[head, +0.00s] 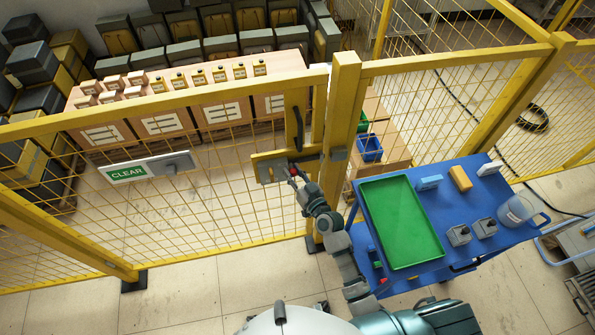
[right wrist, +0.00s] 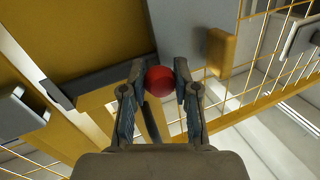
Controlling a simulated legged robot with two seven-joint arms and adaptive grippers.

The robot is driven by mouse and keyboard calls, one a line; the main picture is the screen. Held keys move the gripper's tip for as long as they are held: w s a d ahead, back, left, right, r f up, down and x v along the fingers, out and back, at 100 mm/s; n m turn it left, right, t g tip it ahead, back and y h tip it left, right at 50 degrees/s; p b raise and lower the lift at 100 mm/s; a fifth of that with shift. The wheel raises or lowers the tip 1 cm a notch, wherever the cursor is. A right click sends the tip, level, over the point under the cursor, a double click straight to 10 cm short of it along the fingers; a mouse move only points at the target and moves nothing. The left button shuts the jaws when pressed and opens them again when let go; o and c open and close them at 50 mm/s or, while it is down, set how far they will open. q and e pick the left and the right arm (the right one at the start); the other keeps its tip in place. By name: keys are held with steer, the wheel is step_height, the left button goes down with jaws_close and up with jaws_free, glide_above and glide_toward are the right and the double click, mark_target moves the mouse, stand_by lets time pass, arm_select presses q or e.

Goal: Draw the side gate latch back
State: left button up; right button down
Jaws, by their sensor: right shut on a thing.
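The side gate is a yellow frame with wire mesh (head: 215,135), standing closed or nearly so against a yellow post (head: 343,100). Its latch (head: 270,168) is a grey plate and bar on the gate's right edge, beside a dark upright handle (head: 298,128). A red knob (right wrist: 159,82) is on the latch. My right gripper (head: 296,176) is at the latch, its two fingers on either side of the knob in the right wrist view (right wrist: 159,70), shut on it. I cannot tell how far the bolt reaches into the post's grey keeper (head: 338,154). My left gripper is out of view.
A blue cart (head: 465,185) with a green tray (head: 400,222) stands right of my right arm, close to it. A sign reading CLEAR (head: 128,173) hangs on the gate. Tiled floor lies in front.

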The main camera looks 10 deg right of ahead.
steer(key=c, duration=0.8)
jaws_free()
steer(key=shift+a, duration=0.15)
steer(key=shift+c, duration=0.2)
steer(key=shift+a, duration=0.1)
steer(key=v, duration=1.2)
